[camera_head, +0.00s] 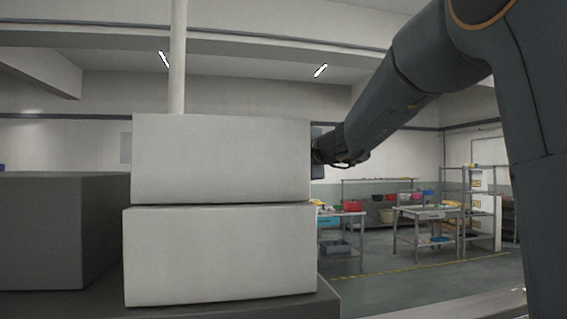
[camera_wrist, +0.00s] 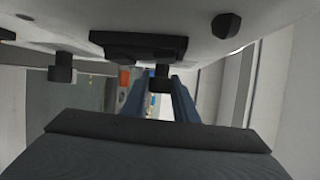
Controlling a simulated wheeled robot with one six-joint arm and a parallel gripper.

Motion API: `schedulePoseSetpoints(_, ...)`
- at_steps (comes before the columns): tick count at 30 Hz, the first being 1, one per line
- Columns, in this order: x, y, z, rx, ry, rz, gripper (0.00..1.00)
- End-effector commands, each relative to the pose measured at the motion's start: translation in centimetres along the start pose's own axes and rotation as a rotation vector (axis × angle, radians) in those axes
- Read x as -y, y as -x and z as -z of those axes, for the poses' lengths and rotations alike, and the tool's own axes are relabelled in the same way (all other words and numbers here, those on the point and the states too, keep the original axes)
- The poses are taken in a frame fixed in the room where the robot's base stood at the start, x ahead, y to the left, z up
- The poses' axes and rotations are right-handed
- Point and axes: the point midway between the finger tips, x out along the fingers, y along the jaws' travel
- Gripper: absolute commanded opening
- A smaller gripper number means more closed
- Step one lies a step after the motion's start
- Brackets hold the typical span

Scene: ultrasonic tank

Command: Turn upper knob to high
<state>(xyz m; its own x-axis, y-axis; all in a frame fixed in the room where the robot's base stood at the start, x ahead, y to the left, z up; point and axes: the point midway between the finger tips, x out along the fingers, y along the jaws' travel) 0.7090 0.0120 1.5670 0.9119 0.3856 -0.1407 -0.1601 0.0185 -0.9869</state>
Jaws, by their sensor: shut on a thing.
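In the wrist view, the pale panel (camera_wrist: 280,14) carries a dark display block (camera_wrist: 138,46) and several black knobs. One knob (camera_wrist: 160,80) sits between the two fingers of my gripper (camera_wrist: 158,90), which is shut on it. I cannot tell from the frames whether this is the upper knob. A second knob (camera_wrist: 61,70) stands free to the left, and a third (camera_wrist: 226,25) at the upper right. In the head view, my gripper (camera_head: 318,155) is at the right edge of the upper white box (camera_head: 220,160), its fingertips partly hidden. Knob markings are not readable.
A lower white box (camera_head: 220,255) lies beneath the upper one. A dark grey block (camera_head: 55,235) stands to the left and a pale pole (camera_head: 177,60) rises behind. Workbenches (camera_head: 425,212) and shelving stand at the far right, with open floor (camera_head: 420,280) before them.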

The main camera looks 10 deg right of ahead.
Motion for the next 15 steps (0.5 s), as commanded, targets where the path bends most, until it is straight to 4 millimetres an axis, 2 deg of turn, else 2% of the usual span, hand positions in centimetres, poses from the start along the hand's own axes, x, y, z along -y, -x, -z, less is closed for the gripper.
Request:
schedulePoseSetpoints(8, 0.23, 0.05, 0.02, -0.002, -0.024, -0.061, 0.04)
schedulePoseSetpoints(15, 0.33, 0.06, 0.05, -0.006, -0.074, -0.186, 0.04)
